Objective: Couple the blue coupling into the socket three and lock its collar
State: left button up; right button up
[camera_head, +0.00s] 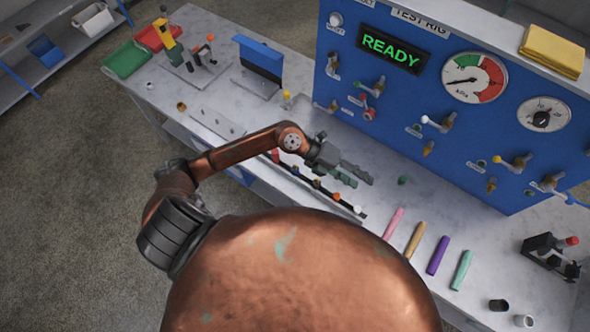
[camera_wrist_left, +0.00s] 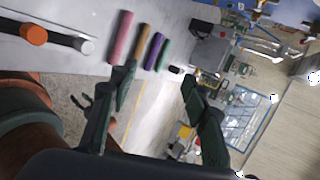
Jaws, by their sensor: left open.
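My left gripper (camera_head: 360,180) is open and empty above the bench, in front of the blue test panel (camera_head: 400,115). In the left wrist view its two dark green fingers (camera_wrist_left: 158,88) stand apart with nothing between them. The panel carries several brass fittings, such as one with a white end (camera_head: 440,123) and one with a yellow end (camera_head: 514,161). Their labels are too small to read, so I cannot tell which is socket three. A small blue piece (camera_head: 573,199) shows at the panel's lower right; I cannot tell whether it is the blue coupling. My right gripper is not in view.
A dark rail (camera_head: 325,190) with coloured knobs lies below my gripper. Pink (camera_head: 393,224), tan (camera_head: 415,240), purple (camera_head: 437,255) and teal (camera_head: 461,270) rods lie on the bench to its right. A black fixture (camera_head: 550,258) stands far right. The panel display reads READY.

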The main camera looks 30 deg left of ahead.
pick_arm(q)
jog(key=a+f+g+y, duration=0.2)
jog(key=a+f+y, duration=0.4)
jog(key=a+f, duration=0.4)
jog(key=y, duration=0.5)
send_near(295, 165)
jog(key=shift+g, duration=0.3)
notch_tip(295, 165, down, 5)
jog(key=shift+w+d+f, duration=0.1)
jog(key=shift+w+f, duration=0.05)
jog(key=shift+f, duration=0.05)
notch_tip(295, 165, down, 7)
jog(key=shift+f+p, duration=0.2)
jog(key=shift+p, duration=1)
jog(key=shift+c, duration=0.2)
jog(key=shift+d, duration=0.1)
grip_shut()
